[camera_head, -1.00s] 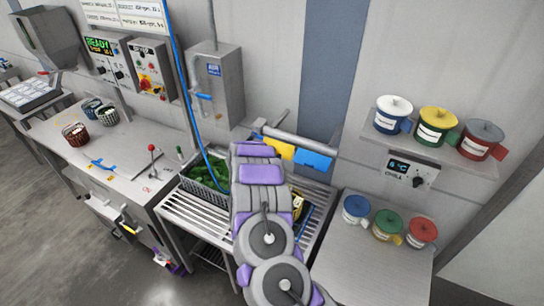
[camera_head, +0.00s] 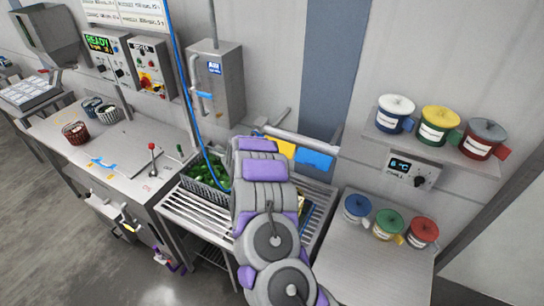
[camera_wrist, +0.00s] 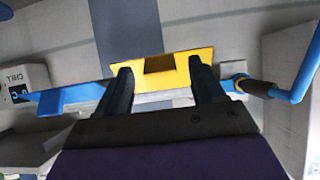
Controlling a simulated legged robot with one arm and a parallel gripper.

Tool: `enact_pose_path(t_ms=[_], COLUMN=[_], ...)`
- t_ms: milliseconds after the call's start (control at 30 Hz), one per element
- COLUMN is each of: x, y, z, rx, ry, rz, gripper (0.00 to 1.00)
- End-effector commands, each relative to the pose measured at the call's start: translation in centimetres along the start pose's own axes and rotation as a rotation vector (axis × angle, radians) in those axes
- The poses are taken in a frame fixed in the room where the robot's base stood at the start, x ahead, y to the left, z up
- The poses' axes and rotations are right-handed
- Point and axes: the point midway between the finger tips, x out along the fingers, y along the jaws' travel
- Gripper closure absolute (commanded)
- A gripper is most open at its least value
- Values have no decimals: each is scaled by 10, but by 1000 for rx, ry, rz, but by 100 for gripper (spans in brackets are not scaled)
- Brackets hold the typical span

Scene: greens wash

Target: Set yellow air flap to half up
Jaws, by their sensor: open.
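The yellow air flap (camera_head: 282,146) hangs on the wall bar beside a blue flap, partly hidden by my arm in the head view. In the wrist view the yellow flap (camera_wrist: 178,68) lies directly ahead, with a notch in its middle. My gripper (camera_wrist: 160,77) is open, with its two dark fingers apart.
A grey bar (camera_head: 300,139) runs above the flaps. A slatted stand (camera_head: 196,216) below holds a crate of greens (camera_head: 205,174). A shelf with lidded pots (camera_head: 441,150) is at the right. A blue pipe (camera_wrist: 295,88) with a handle lies right of the gripper.

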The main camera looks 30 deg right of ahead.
Motion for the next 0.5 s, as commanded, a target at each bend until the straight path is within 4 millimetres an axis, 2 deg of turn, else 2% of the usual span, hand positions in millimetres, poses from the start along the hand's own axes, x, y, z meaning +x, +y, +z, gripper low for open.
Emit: enact_pose_path(t_ms=[500], x=[-85], y=[-2], z=[-1], rx=[2], ry=[1], rz=[-4], gripper=[32])
